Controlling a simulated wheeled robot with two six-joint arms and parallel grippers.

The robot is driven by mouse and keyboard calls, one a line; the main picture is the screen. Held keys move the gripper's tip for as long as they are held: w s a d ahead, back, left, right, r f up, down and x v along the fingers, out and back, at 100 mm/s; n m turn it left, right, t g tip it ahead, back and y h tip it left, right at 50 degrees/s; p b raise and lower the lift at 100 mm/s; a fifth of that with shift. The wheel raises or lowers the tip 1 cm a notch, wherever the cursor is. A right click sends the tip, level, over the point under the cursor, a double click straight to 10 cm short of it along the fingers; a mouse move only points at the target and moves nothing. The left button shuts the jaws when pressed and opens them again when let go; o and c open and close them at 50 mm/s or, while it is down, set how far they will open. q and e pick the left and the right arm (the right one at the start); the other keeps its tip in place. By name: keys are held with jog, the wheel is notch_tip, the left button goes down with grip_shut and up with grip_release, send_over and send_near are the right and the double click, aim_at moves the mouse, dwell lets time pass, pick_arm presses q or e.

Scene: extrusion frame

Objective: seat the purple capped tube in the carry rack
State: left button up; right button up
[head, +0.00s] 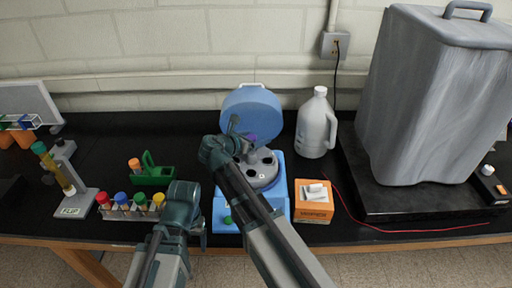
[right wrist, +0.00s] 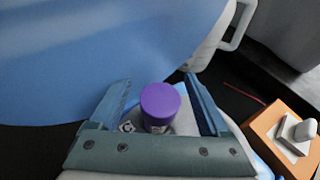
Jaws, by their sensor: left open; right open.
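The purple capped tube (head: 251,137) sits in the rotor of the blue open-lidded centrifuge (head: 222,210). In the right wrist view its purple cap (right wrist: 160,103) stands between the two fingers of my right gripper (right wrist: 158,92), with gaps on both sides. My right gripper (head: 236,140) is open over the rotor and hides part of it in the head view. The green rack with a handle (head: 152,179), which looks like the carry rack, stands left of the centrifuge and holds an orange-capped tube (head: 134,164). My left gripper (head: 184,198) is open, just right of the rack's front.
A white rack (head: 122,216) with several coloured-cap tubes stands in front of the green rack. A tube stand (head: 76,203) is farther left. An orange box (head: 313,211) and a white jug (head: 315,130) stand right of the centrifuge. The raised lid (head: 253,108) closes off the back.

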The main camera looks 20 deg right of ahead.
pick_arm(q)
jog(key=shift+a, duration=0.1)
pick_arm(e)
jog(key=shift+a+r, duration=0.1)
jog(key=shift+a, duration=0.05)
pick_arm(q)
jog(key=shift+s, duration=0.1)
pick_arm(e)
jog(key=shift+s, duration=0.1)
jog(key=shift+c, duration=1.1)
grip_shut()
pick_arm(q)
jog(key=shift+r, duration=0.2)
pick_arm(e)
jog(key=shift+r, duration=0.15)
